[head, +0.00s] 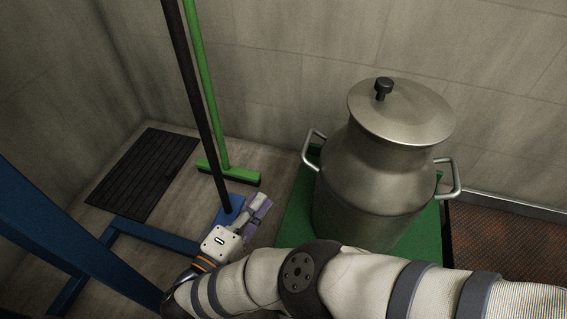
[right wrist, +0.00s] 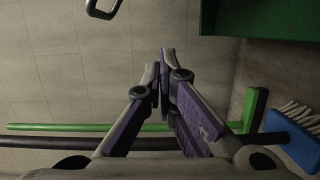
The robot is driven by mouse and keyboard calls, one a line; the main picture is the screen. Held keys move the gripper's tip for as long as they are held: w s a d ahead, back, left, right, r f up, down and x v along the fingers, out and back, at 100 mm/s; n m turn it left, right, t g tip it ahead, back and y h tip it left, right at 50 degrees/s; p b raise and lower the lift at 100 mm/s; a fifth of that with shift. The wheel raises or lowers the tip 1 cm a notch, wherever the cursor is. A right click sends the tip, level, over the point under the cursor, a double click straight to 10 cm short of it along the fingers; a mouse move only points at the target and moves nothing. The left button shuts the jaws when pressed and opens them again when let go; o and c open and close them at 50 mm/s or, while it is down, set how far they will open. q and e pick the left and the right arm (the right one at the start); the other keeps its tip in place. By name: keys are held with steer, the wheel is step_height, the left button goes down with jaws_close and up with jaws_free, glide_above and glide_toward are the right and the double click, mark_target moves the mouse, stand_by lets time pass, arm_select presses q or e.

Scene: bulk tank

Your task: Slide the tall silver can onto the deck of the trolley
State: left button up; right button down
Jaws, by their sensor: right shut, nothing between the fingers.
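The tall silver can (head: 375,190) stands upright in the head view, with a lidded top, a dark knob and a loop handle on each side. It is over a green flat deck (head: 292,222), which shows to its left and right; my arm hides the front, and I cannot tell how much of the base rests on it. My right gripper (head: 260,205) is shut and empty, left of the can and apart from it. In the right wrist view its fingertips (right wrist: 160,70) meet; a metal handle (right wrist: 103,8) and the green edge (right wrist: 265,22) show beyond. My left gripper is out of view.
A green broom (head: 223,168) and a blue-headed brush (head: 229,205) lean on the wall close to my right gripper. A blue frame (head: 150,233) stands at left. A dark floor grate (head: 145,172) lies behind it, and a rusty plate (head: 505,243) lies right of the can.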

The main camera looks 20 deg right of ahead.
steer(key=w+d, duration=0.4)
steer(key=d, duration=0.7)
steer(key=shift+w+r, duration=0.25)
steer(key=shift+r, duration=0.05)
